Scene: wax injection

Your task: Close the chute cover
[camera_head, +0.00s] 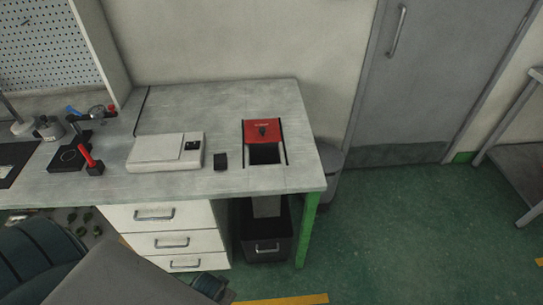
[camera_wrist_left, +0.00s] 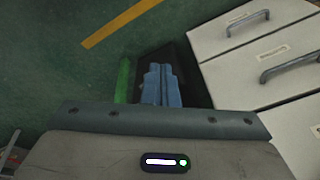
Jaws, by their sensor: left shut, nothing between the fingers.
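The red chute cover (camera_head: 263,131) with a small black knob lies at the back of a black-railed chute frame, at the right end of the workbench. In front of it the chute opening (camera_head: 265,154) shows dark and uncovered. My left gripper's blue fingers (camera_wrist_left: 162,84) are together and empty in the left wrist view. Behind them are the green floor, a dark bin and the drawers, so this gripper is low in front of the bench, away from the cover. My right gripper is in neither view.
A white drawer unit (camera_head: 165,235) and a black bin (camera_head: 266,240) stand below. The bench top around the chute is mostly clear.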

